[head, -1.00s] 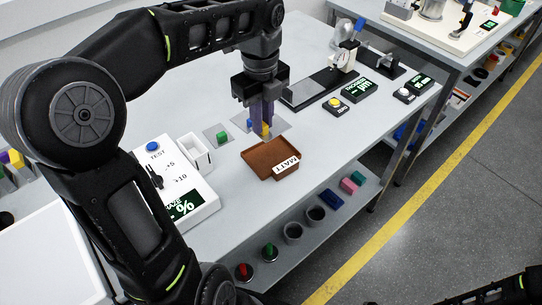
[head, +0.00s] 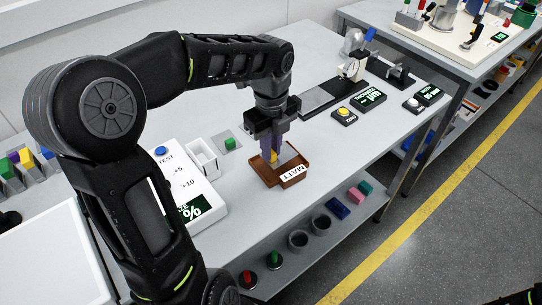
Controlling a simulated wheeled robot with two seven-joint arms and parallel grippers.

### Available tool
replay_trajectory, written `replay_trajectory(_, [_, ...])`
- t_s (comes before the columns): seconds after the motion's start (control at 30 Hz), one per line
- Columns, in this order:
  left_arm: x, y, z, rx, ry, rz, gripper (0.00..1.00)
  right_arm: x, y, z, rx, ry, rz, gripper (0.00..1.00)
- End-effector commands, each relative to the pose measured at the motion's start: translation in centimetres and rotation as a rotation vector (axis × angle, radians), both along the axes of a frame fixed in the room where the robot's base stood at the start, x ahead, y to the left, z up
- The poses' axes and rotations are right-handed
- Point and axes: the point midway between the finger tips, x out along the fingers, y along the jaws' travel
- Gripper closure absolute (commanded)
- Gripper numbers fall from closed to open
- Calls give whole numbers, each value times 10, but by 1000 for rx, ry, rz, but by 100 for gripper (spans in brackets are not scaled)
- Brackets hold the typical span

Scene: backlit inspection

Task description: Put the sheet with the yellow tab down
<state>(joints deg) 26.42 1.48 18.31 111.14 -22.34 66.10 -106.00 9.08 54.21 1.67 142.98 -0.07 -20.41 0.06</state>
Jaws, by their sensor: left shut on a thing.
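My left gripper (head: 271,153) points down over the brown tray labelled MATT (head: 264,176). Its purple fingers are shut on the yellow tab (head: 274,157) of a thin grey sheet. The sheet is mostly hidden by the fingers and the tray's edges. I cannot tell whether the sheet touches the tray floor. A sheet with a green tab (head: 230,143) lies on the table just left of the tray.
A white open box (head: 203,158) and the white TEST unit (head: 178,185) stand left of the tray. A button box (head: 344,116) and a display (head: 369,98) stand to the right. Bare table lies right of the tray.

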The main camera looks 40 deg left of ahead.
Motion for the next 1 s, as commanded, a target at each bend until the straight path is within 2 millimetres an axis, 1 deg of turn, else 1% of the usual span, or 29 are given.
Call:
replay_trajectory(0.1, [-1, 0, -18, 0, 5, 0, 100, 0, 0, 0, 0, 0, 0, 64])
replay_trajectory(0.23, [-1, 0, -31, -1, 3, 0, 100, 0, 0, 0, 0, 0, 0, 64])
replay_trajectory(0.5, [0, 0, -33, -1, 1, 0, 100, 0, 0, 0, 0, 0, 0, 64])
replay_trajectory(0.63, [0, 0, -37, -1, 1, -1, 100, 0, 0, -2, 0, 0, 0, 64])
replay_trajectory(0.67, [0, 0, -36, -1, 1, 0, 83, 0, 0, -2, 0, 0, 0, 64])
replay_trajectory(0.9, [0, 0, -36, -1, 1, 0, 63, 0, 0, -1, 0, 0, 0, 64])
replay_trajectory(1.0, [0, 0, -36, -1, 1, 0, 63, 0, 0, -1, 0, 0, 0, 64])
